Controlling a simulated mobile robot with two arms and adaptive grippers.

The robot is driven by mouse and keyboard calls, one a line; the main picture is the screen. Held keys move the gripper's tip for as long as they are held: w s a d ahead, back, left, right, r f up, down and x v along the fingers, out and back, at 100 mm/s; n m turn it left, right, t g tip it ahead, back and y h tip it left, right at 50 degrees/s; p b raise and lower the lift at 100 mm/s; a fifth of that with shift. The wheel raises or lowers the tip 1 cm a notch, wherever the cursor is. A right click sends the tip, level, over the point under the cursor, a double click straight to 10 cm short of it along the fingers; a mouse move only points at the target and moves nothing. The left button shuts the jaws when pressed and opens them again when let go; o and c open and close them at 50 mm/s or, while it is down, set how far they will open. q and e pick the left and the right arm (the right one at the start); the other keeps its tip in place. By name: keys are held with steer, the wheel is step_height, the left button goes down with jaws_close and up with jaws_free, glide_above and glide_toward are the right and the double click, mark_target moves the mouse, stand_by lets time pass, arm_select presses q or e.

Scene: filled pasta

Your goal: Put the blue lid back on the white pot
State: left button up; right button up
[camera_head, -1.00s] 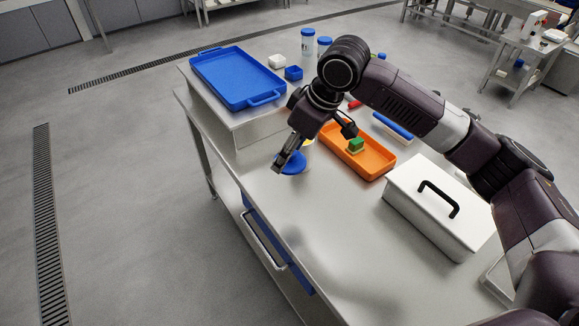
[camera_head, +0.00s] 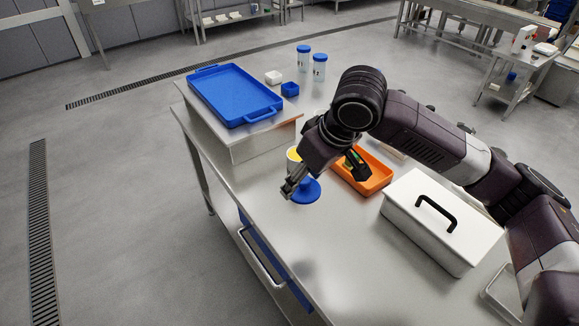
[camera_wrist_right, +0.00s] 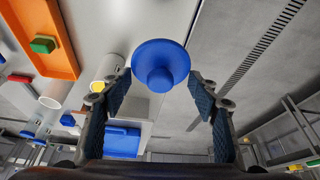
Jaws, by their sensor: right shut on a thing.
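The blue lid (camera_head: 306,191), a round disc with a knob, is at my right gripper (camera_head: 291,187) in the head view. The white pot (camera_head: 292,166) with yellow content stands behind the lid, partly hidden by the gripper. It also shows in the wrist view (camera_wrist_right: 103,78), open on top. The lid is apart from the pot. My left gripper is not in view.
An orange tray (camera_head: 378,185) with a green block lies right of the pot. A white box (camera_head: 440,240) with a black handle stands further right. A blue tray (camera_head: 232,95) rests on a raised shelf at the back left. The table front (camera_head: 340,255) is clear.

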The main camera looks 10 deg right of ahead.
steer(key=s+d+m+h, duration=0.2)
steer(key=s+d+m, duration=0.2)
steer(key=s+m, duration=0.2)
steer(key=shift+s+d+r+t, duration=0.2)
steer(key=shift+s+d+t, duration=0.2)
steer(key=shift+s, duration=0.2)
